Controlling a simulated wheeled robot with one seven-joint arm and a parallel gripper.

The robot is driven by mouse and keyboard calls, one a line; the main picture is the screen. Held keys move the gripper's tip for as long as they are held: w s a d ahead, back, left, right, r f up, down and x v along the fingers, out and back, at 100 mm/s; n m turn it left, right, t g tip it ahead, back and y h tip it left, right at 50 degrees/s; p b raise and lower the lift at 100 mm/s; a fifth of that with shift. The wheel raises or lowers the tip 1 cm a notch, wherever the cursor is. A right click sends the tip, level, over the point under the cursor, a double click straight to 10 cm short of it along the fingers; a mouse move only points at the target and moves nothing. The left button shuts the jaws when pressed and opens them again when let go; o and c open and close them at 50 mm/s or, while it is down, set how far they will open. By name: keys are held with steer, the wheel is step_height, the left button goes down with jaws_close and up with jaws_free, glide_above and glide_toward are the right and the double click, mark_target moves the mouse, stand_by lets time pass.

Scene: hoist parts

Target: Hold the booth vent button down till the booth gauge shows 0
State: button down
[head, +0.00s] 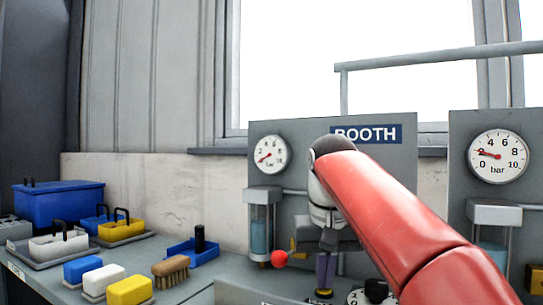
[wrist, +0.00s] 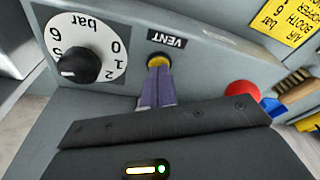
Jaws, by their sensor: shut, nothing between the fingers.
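The booth gauge (head: 270,155) is on the grey panel under the BOOTH sign (head: 367,134). Its red needle points to the lower left, near the low end of the scale; the exact reading is too small to tell. The yellow vent button (wrist: 159,60) sits beside the VENT label (wrist: 167,39) in the wrist view. My gripper (wrist: 156,70) is shut and empty, with its purple fingertips at the button, covering part of it. They look to be touching it; how far it is pressed cannot be told. In the head view my gripper (head: 323,286) points down at the yellow button.
A pressure dial with black knob (wrist: 88,47) is beside the button. A red ball-shaped knob (head: 279,258) stands left of my gripper. A second gauge (head: 498,156) on the right panel reads about 2. Brush (head: 171,270), colored blocks and blue bins (head: 60,203) fill the left bench.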

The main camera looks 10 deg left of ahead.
step_height(320, 180, up, 3)
steer(key=p, duration=0.3)
steer(key=shift+r, duration=2)
